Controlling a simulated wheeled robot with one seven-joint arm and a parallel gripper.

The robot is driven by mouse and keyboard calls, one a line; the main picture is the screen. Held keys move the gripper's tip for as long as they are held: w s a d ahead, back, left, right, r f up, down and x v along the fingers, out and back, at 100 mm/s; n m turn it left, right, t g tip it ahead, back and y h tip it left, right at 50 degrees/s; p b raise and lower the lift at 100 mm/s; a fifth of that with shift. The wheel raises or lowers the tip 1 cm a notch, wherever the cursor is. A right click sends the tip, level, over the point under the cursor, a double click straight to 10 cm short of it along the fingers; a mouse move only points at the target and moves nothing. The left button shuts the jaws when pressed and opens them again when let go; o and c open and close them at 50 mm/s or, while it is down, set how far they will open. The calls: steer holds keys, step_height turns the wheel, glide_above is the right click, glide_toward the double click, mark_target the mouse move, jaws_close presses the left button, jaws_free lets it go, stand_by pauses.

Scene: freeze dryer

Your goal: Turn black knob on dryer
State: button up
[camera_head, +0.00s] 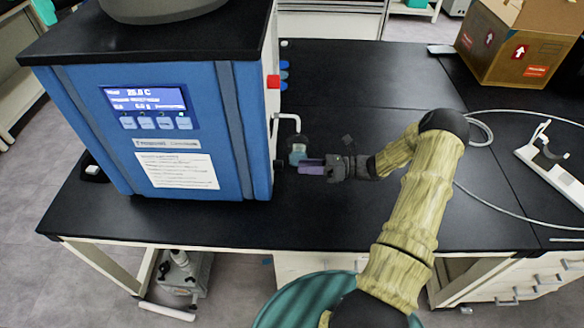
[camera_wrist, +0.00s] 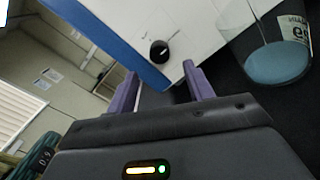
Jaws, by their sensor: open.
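The dryer (camera_head: 250,110) is a blue box with a white side panel, standing on the black bench. Its black knob (camera_wrist: 159,51) shows in the wrist view on the white side panel, a round knob with a pale pointer line beside it. My gripper (camera_head: 311,167) is beside the dryer's right side, pointing left at the panel. In the wrist view its two purple fingers (camera_wrist: 162,92) are apart, with nothing between them. The knob lies beyond the fingertips, apart from them.
A flask with blue contents (camera_wrist: 277,62) is close to the right of my fingers; it also hangs by a bent white pipe in the head view (camera_head: 298,153). A red button (camera_head: 273,82) is higher on the dryer. A cardboard box (camera_head: 515,45) stands back right.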

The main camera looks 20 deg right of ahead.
steer(key=b+v, duration=0.2)
steer(key=v, duration=0.8)
steer(key=shift+d, duration=0.2)
steer(key=shift+a, duration=0.1)
steer(key=s+a+r+n+g+h+p, duration=0.1)
steer(key=s+a+r+n+g+h, duration=0.1)
steer(key=s+a+n+g+h, duration=0.3)
steer(key=s+a+r+n+g+h+p, duration=0.1)
steer(key=s+a+r+n+g+h, duration=0.15)
steer(key=a+n, duration=0.45)
steer(key=s+a+r+n+t+h+p, duration=0.1)
steer(key=s+r+n+h, duration=0.3)
steer(key=n, duration=0.4)
steer(key=s+a+r+n+t+h, duration=0.3)
steer(key=s+r+n+h, duration=0.1)
steer(key=r+n, duration=0.3)
steer(key=shift+s+a+n+h+p, duration=0.2)
steer(key=shift+n+h+p, duration=0.25)
steer(key=shift+h, duration=0.4)
steer(key=shift+r+t, duration=0.1)
steer(key=shift+t, duration=0.15)
stand_by(1.9)
